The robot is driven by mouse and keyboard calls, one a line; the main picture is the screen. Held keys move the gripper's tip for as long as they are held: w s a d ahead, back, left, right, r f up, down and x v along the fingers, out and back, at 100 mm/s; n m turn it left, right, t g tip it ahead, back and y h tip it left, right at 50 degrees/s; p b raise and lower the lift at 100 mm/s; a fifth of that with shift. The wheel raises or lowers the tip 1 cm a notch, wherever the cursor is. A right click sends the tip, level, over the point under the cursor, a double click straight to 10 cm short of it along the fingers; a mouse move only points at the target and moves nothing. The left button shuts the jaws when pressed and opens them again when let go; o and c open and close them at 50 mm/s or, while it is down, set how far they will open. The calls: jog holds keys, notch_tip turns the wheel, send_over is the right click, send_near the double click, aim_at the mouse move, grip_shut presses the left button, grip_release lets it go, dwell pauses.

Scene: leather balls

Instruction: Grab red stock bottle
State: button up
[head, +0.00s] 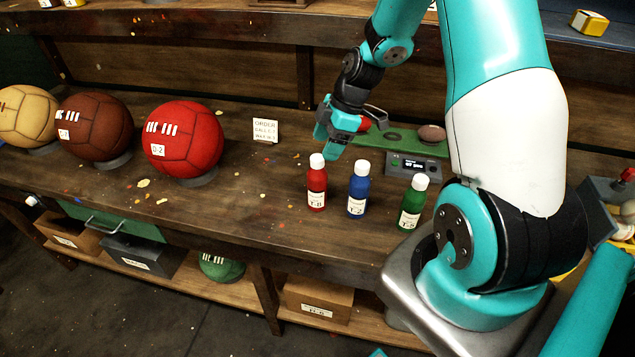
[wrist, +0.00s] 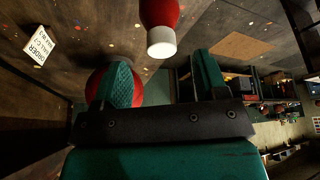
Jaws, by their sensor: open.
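The red stock bottle (head: 317,190) stands upright on the wooden bench, with a white cap and a white label. It is the leftmost of three bottles. My gripper (head: 334,140) hangs above and slightly behind the red bottle, apart from it. In the wrist view the red bottle (wrist: 160,12) shows at the top centre, its white cap toward my open fingers (wrist: 160,82). Nothing is between the fingers. The bottle's far end is cut off by that view's edge.
A blue bottle (head: 358,190) stands close to the right of the red one, and a green bottle (head: 412,203) farther right. A grey device (head: 416,168) sits behind them. A red ball (head: 183,140) and an order card (head: 266,131) are to the left. The bench just left of the red bottle is clear.

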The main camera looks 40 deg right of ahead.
aim_at(318, 158)
jog(key=shift+a+f+p, duration=0.3)
jog(key=shift+f+p, duration=0.15)
jog(key=shift+f, duration=0.05)
jog(key=shift+p+x, duration=0.9)
jog(key=shift+x, duration=1.3)
jog(key=shift+d, duration=0.1)
grip_shut()
